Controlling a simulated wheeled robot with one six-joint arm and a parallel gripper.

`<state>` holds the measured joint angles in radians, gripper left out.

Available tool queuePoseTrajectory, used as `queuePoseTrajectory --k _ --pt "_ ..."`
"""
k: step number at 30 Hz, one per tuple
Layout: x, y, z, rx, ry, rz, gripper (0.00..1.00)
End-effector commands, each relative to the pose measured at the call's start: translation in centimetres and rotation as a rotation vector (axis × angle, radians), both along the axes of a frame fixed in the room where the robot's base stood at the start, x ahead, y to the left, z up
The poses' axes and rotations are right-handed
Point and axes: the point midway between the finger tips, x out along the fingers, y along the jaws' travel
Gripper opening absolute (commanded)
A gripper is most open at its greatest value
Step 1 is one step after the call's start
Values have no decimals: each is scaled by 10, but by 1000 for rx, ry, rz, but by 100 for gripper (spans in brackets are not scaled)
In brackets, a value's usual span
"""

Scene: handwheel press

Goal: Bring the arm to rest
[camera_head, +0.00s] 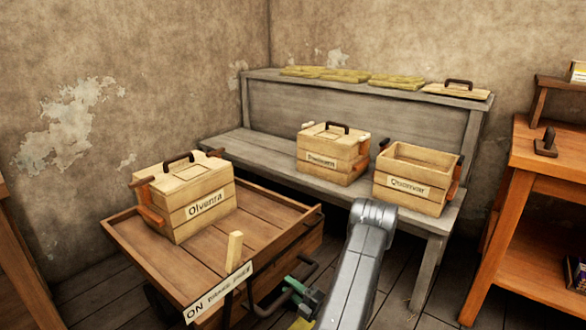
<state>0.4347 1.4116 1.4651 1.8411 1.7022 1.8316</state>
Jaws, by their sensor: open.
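My grey arm (354,262) rises from the bottom edge to a bent joint just below the front edge of the bench. A dark and green part just left of it looks like my gripper (297,288), partly hidden behind the arm and low beside the cart's handle. It is open, and I see nothing held in it. Its fingertips are hard to make out.
A wooden cart (140,258) bears the lidded Olvenra crate (186,200). On the grey bench (250,146) stand a lidded crate (331,158) and the open Quenvar crate (414,183). A loose lid (470,92) lies on the upper shelf. An orange table (558,155) stands right.

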Motion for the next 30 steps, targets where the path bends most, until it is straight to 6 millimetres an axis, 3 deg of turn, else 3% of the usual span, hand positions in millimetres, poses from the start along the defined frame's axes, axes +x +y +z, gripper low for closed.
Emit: queuePoseTrajectory --k 6,19,28,29,30 --pt "16 20 -1 -2 0 1 41" --pt "18 23 -2 1 2 -1 41" --pt "8 30 -37 41 70 -3 41" --pt "6 32 -42 47 81 -4 50" --pt "4 33 -48 56 96 -5 66"
